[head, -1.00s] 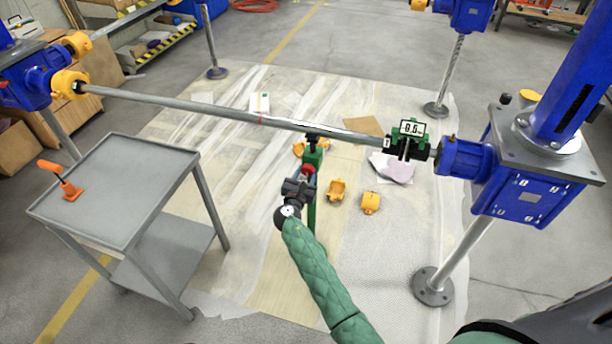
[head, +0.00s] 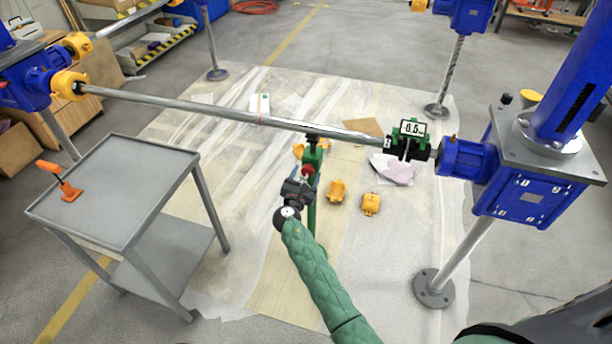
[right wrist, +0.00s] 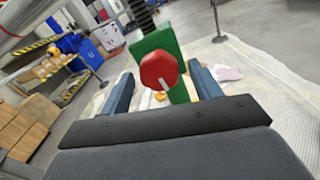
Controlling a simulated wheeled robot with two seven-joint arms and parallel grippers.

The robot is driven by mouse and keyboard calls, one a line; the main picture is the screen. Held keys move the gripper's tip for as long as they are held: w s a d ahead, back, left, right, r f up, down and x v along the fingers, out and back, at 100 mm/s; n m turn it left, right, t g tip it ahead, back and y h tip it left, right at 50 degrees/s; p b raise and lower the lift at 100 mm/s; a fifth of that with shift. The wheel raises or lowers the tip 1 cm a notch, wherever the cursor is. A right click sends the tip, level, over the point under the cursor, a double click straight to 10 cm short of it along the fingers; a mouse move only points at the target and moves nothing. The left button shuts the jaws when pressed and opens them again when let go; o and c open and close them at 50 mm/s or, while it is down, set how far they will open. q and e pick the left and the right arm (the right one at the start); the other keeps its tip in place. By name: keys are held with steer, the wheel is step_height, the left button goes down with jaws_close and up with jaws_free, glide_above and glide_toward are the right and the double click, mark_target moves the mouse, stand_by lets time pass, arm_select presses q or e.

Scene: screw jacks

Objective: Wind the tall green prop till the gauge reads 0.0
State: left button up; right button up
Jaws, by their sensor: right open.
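The tall green prop (head: 311,212) stands upright under the long grey shaft (head: 230,116). Its dark head meets or nearly meets the shaft's underside; I cannot tell which. A red knob (head: 308,171) is on the prop's side. In the right wrist view the green body (right wrist: 155,42) has a black threaded screw (right wrist: 142,20) above it, and the red knob (right wrist: 158,70) shows a white mark. My right gripper (head: 303,181) is open, its fingers on either side of the knob with gaps. The gauge (head: 412,128) on the shaft seems to read 0.5, in small digits. My left gripper is out of view.
A grey cart (head: 120,190) with an orange tool (head: 66,186) stands at left. Blue gearboxes (head: 528,170) hold the shaft's ends.

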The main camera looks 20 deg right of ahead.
steer(key=shift+s+a+f, duration=0.15)
steer(key=shift+s+a, duration=0.15)
steer(key=shift+s, duration=0.1)
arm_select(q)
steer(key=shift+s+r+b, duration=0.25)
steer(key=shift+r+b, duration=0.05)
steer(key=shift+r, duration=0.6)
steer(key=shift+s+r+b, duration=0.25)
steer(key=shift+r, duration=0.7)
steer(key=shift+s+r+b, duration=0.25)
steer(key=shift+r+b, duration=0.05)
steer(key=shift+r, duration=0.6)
arm_select(e)
steer(key=v, duration=0.6)
steer(key=shift+s+a, duration=0.2)
steer(key=shift+s, duration=0.05)
